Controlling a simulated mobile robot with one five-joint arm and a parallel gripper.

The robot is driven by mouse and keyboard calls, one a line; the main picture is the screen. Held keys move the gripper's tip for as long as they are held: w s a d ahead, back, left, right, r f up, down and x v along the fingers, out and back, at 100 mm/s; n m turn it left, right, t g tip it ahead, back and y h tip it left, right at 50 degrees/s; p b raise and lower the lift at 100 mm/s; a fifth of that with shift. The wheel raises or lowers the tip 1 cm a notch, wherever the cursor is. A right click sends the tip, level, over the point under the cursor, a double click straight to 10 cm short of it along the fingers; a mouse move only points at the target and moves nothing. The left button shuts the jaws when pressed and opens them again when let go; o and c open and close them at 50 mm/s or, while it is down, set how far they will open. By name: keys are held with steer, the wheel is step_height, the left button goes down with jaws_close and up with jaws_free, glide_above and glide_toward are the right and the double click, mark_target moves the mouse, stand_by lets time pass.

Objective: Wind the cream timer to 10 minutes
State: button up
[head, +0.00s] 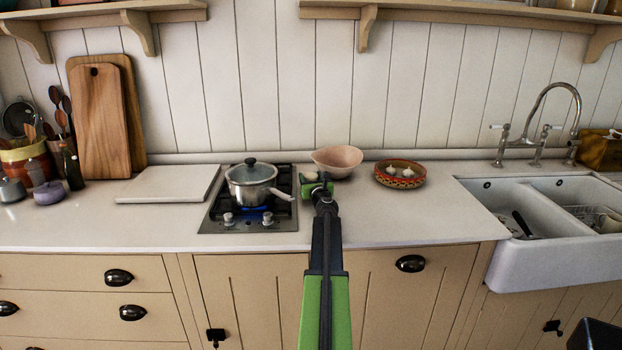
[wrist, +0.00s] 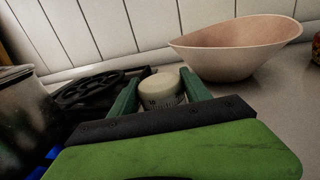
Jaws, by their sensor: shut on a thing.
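The cream timer (wrist: 160,88) stands between my gripper's two green fingers in the wrist view. It has a rounded pale top and a band with small dark marks, too small to read. My gripper (wrist: 161,92) is shut on it, one finger on each side. In the head view my gripper (head: 318,186) is over the counter just right of the hob, and only a small pale bit of the timer (head: 310,176) shows behind it. The timer's lower part is hidden by my gripper in the wrist view.
A lidded steel pan (head: 250,184) stands on the lit hob (head: 217,228), handle towards my gripper. A pink bowl (head: 337,160) is close behind the timer. A patterned dish (head: 400,174) with garlic lies to the right, then the sink (head: 545,250). The front counter is clear.

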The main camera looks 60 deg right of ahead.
stand_by(0.9)
steer(key=o, duration=1.4)
steer(key=v, duration=1.7)
steer(key=shift+s+a+r, duration=0.1)
steer(key=shift+s+a, duration=0.05)
steer(key=shift+s, duration=0.1)
